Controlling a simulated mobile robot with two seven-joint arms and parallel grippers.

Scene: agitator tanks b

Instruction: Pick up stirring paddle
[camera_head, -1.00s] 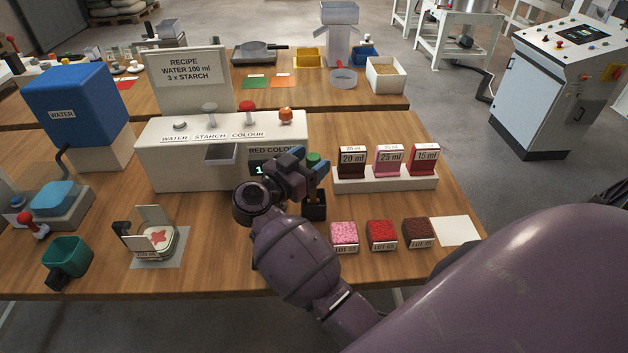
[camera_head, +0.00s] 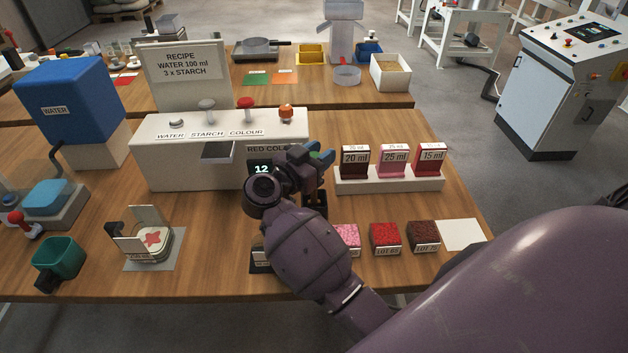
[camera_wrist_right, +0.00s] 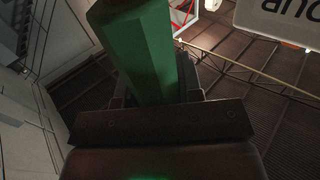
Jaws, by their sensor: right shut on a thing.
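My right gripper (camera_head: 318,160) is at the right end of the white dispenser, above a small dark holder (camera_head: 316,205). It is shut on a green, faceted handle, which I take to be the stirring paddle (camera_wrist_right: 140,50). The handle fills the space between the fingers in the right wrist view. In the head view the gripper hides nearly all of the paddle, and its lower end cannot be seen. I cannot tell whether it is still in the holder. My left gripper is not in view.
The white dispenser (camera_head: 180,160) stands just left of the gripper. To the right are a rack (camera_head: 390,184) of labelled cups and several lot-marked blocks (camera_head: 385,236). A green cup (camera_head: 60,257) and a scale-like tray (camera_head: 152,242) are at the front left.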

